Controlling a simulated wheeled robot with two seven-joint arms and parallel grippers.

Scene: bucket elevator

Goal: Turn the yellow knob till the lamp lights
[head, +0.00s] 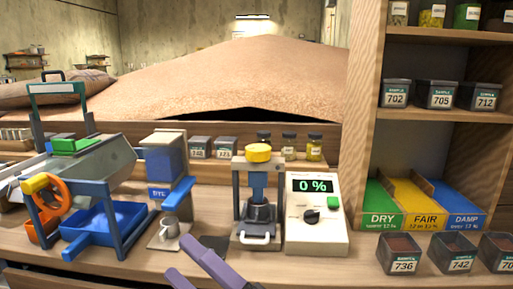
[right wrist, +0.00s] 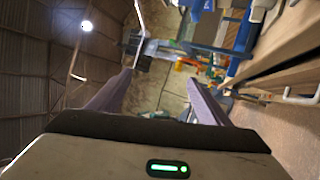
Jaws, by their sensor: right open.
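A round yellow knob (head: 258,152) sits on top of a small press (head: 257,200) with a blue column, at the middle of the bench. To its right stands a white meter (head: 316,235) with a black dial (head: 311,216) and a display reading 0 %. My left gripper is not seen.
Left of the press are a blue dispenser (head: 164,165) with a metal cup (head: 170,228) and a machine with an orange handwheel (head: 50,205) and blue tray (head: 103,226). At right are colored bins (head: 405,205) and sample boxes (head: 404,253). Jars stand behind the press.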

